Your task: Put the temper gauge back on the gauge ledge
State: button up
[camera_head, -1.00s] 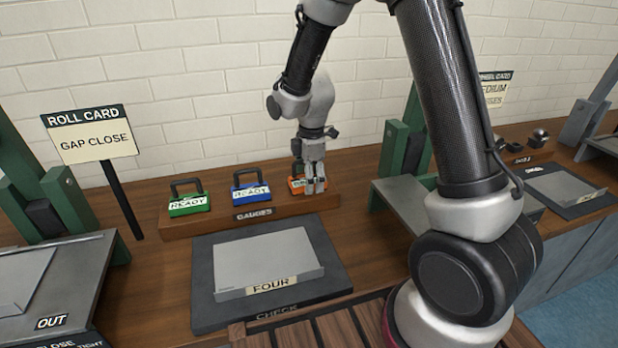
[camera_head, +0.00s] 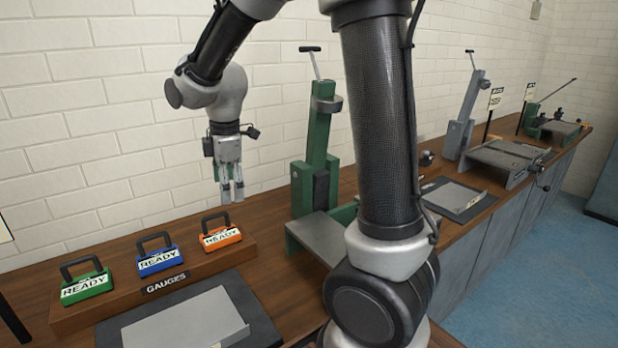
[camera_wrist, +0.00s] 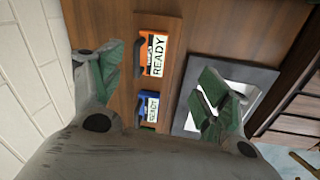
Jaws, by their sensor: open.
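Three handled gauges stand in a row on the wooden gauge ledge (camera_head: 98,314), which has a GAUGES label: a green one (camera_head: 87,287), a blue one (camera_head: 158,261) and an orange one (camera_head: 222,238). Each has a READY label. I cannot read which is the temper gauge. The orange gauge sits at the ledge's right end. My gripper (camera_head: 232,194) is open and empty, pointing down above and behind the orange gauge, apart from it. In the wrist view the orange gauge (camera_wrist: 156,54) and blue gauge (camera_wrist: 149,106) show between the spread fingers; the green one is mostly hidden.
A grey check plate (camera_head: 190,322) lies in front of the ledge. A green press (camera_head: 318,180) with a grey bed stands to the right. More machines and sign cards line the bench further right. The white brick wall is close behind.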

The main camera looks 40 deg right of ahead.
jog(key=s+d+r+m+t, duration=0.1)
jog(key=s+d+r+m, duration=0.1)
jog(key=s+d+m, duration=0.2)
jog(key=s+d+r+m, duration=0.3)
jog(key=s+m, duration=0.3)
jog(key=s, duration=0.5)
jog(key=s+d+r+m+t, duration=0.1)
jog(key=s+d+r+m, duration=0.2)
jog(key=s+d+m, duration=0.2)
jog(key=s, duration=0.3)
jog(key=shift+r+m+t, duration=0.2)
jog(key=shift+m+t, duration=0.1)
jog(key=shift+m, duration=0.1)
jog(key=shift+s+a, duration=0.1)
jog(key=shift+a, duration=0.05)
